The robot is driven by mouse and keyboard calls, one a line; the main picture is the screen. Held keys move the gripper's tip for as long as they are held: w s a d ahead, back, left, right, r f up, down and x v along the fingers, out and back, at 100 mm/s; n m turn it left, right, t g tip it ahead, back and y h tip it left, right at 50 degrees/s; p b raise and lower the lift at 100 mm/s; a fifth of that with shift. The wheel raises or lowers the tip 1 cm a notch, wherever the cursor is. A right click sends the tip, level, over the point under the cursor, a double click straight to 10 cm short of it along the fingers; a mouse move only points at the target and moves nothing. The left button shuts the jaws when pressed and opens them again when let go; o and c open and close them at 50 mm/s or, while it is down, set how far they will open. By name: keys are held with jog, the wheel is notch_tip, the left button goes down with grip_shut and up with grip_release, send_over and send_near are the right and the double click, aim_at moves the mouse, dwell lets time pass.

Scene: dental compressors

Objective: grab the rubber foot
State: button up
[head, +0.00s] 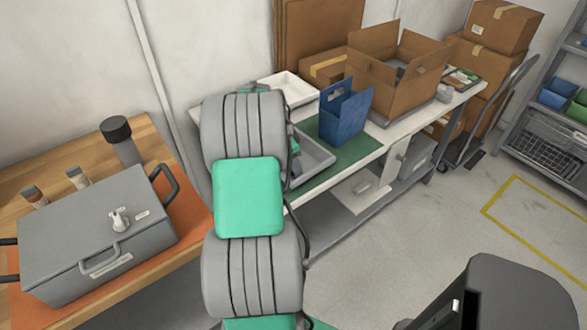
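I cannot make out the rubber foot in the head view. My own grey and green arm stands in the middle of the picture and covers part of the bench behind it.
A grey lidded case (75,240) sits on an orange mat on the wooden table at left, near small bottles. A blue holder (344,115) and an open carton (408,85) stand on the white bench (370,148). Floor at right is clear near a yellow line.

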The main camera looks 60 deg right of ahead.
jog(key=shift+c, duration=0.4)
grip_shut()
